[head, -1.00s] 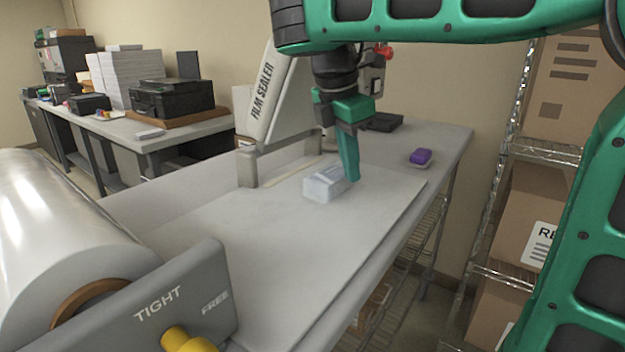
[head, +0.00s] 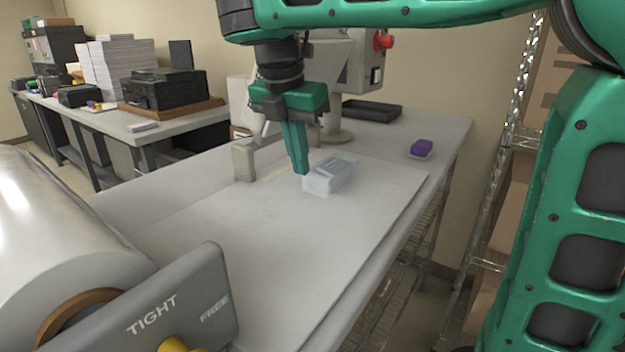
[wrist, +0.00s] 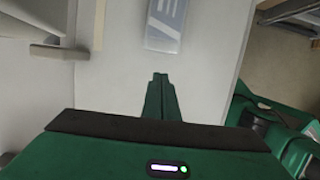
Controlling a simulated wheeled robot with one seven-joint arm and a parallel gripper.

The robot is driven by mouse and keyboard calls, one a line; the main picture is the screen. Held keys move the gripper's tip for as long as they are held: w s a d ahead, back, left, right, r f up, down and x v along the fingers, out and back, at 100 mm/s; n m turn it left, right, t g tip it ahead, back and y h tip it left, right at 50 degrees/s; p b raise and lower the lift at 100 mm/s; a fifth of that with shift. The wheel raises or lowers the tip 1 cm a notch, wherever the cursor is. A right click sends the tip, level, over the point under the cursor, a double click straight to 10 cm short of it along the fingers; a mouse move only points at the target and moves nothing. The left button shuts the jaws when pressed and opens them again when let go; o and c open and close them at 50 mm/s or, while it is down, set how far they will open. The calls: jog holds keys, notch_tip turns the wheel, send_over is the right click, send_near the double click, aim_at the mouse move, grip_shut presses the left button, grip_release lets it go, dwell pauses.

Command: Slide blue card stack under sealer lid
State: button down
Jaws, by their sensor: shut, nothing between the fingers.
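The card stack (head: 333,177) is a pale blue-white block with a darker stripe, lying on the pale work board (head: 280,245). It also shows at the top of the wrist view (wrist: 165,28), ahead of my fingertips. My gripper (head: 303,172) points down at the stack's left side in the head view, shut and empty. In the wrist view the closed fingers (wrist: 160,78) have a visible gap to the stack. The film sealer (head: 350,70) stands behind, with a red knob. My arm hides most of its raised lid (head: 240,97).
A purple block (head: 421,148) lies on the table's right side. A black tray (head: 371,111) sits at the back. A large film roll (head: 60,235) and a lever panel marked TIGHT and FREE (head: 150,310) fill the front left. The board's front is clear.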

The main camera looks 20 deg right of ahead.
aim_at(324, 178)
jog(key=x, duration=0.6)
jog(key=shift+s+d, duration=0.1)
jog(key=shift+w+d+f, duration=0.15)
jog(key=shift+w+d, duration=0.3)
jog(key=shift+d, duration=0.1)
jog(key=shift+w+d+f, duration=0.2)
jog(key=shift+w+d, duration=0.25)
jog(key=shift+d, duration=0.15)
jog(key=shift+w+d, duration=0.35)
jog(key=shift+d, duration=0.2)
jog(key=shift+w, duration=0.1)
